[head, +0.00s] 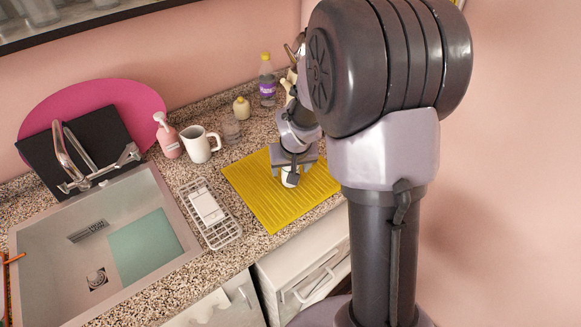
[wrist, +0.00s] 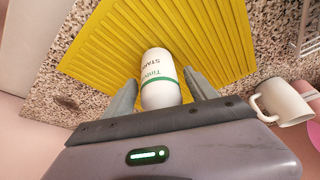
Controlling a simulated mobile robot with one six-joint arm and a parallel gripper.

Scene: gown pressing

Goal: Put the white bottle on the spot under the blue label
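The white bottle (head: 290,178) is on the yellow ribbed mat (head: 262,204), just below my gripper (head: 293,164) in the head view. In the wrist view the bottle (wrist: 158,68) has a green stripe and dark lettering. My gripper's two grey fingers (wrist: 160,84) are on either side of it, with narrow gaps showing, so it looks open around the bottle. The bottle's near end is partly hidden by my gripper's body. No blue label or spot under one shows in either view.
A white wire rack (head: 222,236) lies between the mat and the sink (head: 55,283).

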